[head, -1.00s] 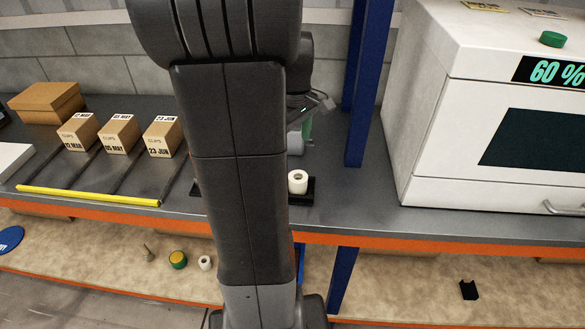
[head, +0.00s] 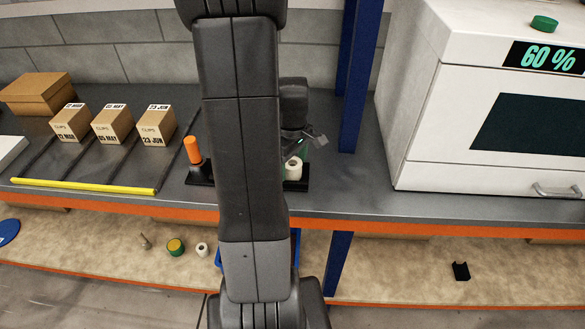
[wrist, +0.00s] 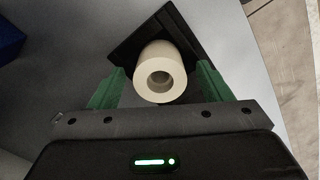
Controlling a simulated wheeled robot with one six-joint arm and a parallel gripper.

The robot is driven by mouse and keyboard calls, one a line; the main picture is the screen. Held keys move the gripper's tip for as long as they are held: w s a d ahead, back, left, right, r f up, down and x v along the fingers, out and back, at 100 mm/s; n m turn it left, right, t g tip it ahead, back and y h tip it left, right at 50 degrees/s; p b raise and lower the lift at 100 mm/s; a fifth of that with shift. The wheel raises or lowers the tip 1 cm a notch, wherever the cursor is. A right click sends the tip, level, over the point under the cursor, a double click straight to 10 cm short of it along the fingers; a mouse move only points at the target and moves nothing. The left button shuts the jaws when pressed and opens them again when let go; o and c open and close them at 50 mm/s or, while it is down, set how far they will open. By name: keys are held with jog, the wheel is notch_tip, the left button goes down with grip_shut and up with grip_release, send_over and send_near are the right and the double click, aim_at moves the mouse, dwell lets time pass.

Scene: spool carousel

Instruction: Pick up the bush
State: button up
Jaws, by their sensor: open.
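The bush is a short cream-white cylinder (head: 293,170) with a round hole in its end. It stands at the right end of a black base on the grey bench, just right of my arm. In the wrist view the bush (wrist: 160,72) sits between the two green fingers of my gripper (wrist: 158,88), with its hole facing the camera and a gap on each side. My gripper is open and holds nothing. In the head view my arm and wrist hide most of the gripper, so its height over the bush is hard to tell.
An orange peg (head: 193,150) stands on the black base left of my arm. Cardboard boxes (head: 112,122) stand in lanes behind a yellow bar (head: 85,187). A blue post (head: 357,80) and a white machine (head: 430,110) stand to the right. Small parts lie on the lower shelf (head: 400,270).

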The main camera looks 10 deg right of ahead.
jog(key=c, duration=1.1)
jog(key=shift+r, duration=0.1)
